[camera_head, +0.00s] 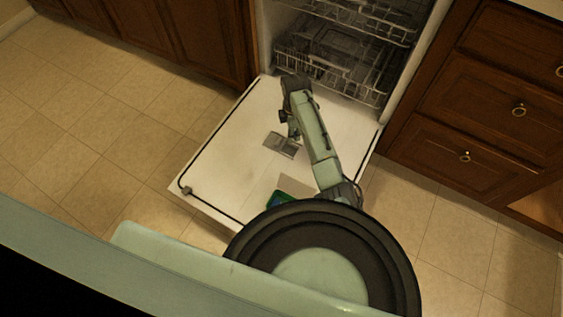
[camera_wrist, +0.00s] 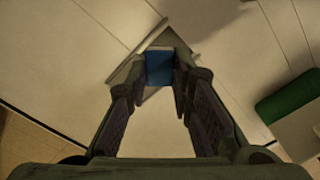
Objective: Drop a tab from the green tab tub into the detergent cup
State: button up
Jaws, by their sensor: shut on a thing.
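My gripper (camera_wrist: 163,75) is shut on a blue tab (camera_wrist: 160,68), held between its fingertips in the wrist view. The grey detergent cup (camera_head: 284,147) is set in the lowered dishwasher door. In the wrist view, part of the cup (camera_wrist: 138,58) shows behind and around the tab, so the tab is over or close to it; the height between them is hard to tell. In the head view, my gripper (camera_head: 292,132) is just above the cup, and the tab cannot be made out. The green tab tub (camera_head: 277,201) stands nearer my base, partly hidden; it also shows at right in the wrist view (camera_wrist: 288,97).
The open dishwasher door (camera_head: 225,160) lies flat below my arm. Wire racks (camera_head: 325,65) are inside the dishwasher behind it. Wooden drawers (camera_head: 465,120) stand at right and cabinets at left. A pale flat piece (camera_head: 297,184) is beside the tub. The tiled floor at left is clear.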

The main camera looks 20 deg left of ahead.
jog(key=shift+f+b, duration=0.35)
jog(key=shift+f, duration=0.45)
jog(key=shift+r, duration=0.1)
jog(key=o, duration=0.9)
notch_tip(320, 180, up, 12)
jog(key=shift+a, duration=0.1)
